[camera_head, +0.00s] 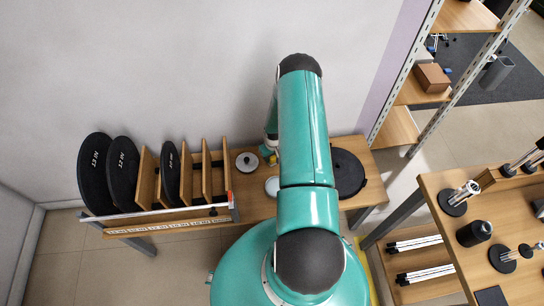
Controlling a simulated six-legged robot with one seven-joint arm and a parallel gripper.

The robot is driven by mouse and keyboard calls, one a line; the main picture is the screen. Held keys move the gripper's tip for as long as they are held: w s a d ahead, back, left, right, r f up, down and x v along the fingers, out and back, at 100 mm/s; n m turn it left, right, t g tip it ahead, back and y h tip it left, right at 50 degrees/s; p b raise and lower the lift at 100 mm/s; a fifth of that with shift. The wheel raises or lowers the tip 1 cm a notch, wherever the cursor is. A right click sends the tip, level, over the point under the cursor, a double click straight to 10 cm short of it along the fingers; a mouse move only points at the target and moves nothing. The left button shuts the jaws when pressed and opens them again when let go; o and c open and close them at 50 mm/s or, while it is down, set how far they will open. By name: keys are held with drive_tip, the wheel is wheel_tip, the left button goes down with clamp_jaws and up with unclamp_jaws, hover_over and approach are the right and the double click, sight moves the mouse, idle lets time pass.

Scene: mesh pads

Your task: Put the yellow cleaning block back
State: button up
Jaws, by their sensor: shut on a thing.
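My gripper (269,150) is over the wooden bench (252,207) by the wall, mostly hidden behind my green arm. A small yellow patch (272,160) shows at its tip; I take it to be the yellow cleaning block, with my gripper shut on it. Most of the block is hidden. I cannot tell whether it touches the bench.
A silver-grey round lid (246,162) lies left of my gripper, and another pale disc (272,186) is partly hidden below it. A rack (205,173) with upright black discs (95,172) stands at left. A black round pad (347,173) lies at right, partly covered by my arm.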

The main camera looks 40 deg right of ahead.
drive_tip(key=o, duration=1)
drive_tip(key=shift+f, duration=0.1)
wheel_tip(320, 180, up, 12)
drive_tip(key=s, duration=0.1)
wheel_tip(320, 180, up, 17)
drive_tip(key=h, duration=0.1)
hover_over(273, 158)
drive_tip(key=w+a, duration=0.4)
drive_tip(key=a+r+n+t, duration=0.1)
drive_tip(key=a+r, duration=0.3)
drive_tip(key=r, duration=0.3)
drive_tip(key=a+r, duration=0.4)
drive_tip(key=r, duration=0.4)
drive_tip(key=s+a+r+t, duration=0.2)
drive_tip(key=s+a+r, duration=0.6)
drive_tip(key=a+r, duration=0.3)
drive_tip(key=shift+n+t+y, duration=0.6)
drive_tip(key=shift+n+t, duration=0.1)
drive_tip(key=shift+t, duration=0.1)
drive_tip(key=s+a+r, duration=0.2)
drive_tip(key=s, duration=0.1)
drive_tip(key=s+a+r, duration=0.2)
drive_tip(key=s+a, duration=0.1)
drive_tip(key=s, duration=0.1)
drive_tip(key=s+a+r, duration=0.2)
drive_tip(key=s, duration=0.2)
drive_tip(key=shift+s+a+r, duration=0.15)
drive_tip(key=shift+s+a, duration=0.05)
drive_tip(key=shift+a, duration=0.1)
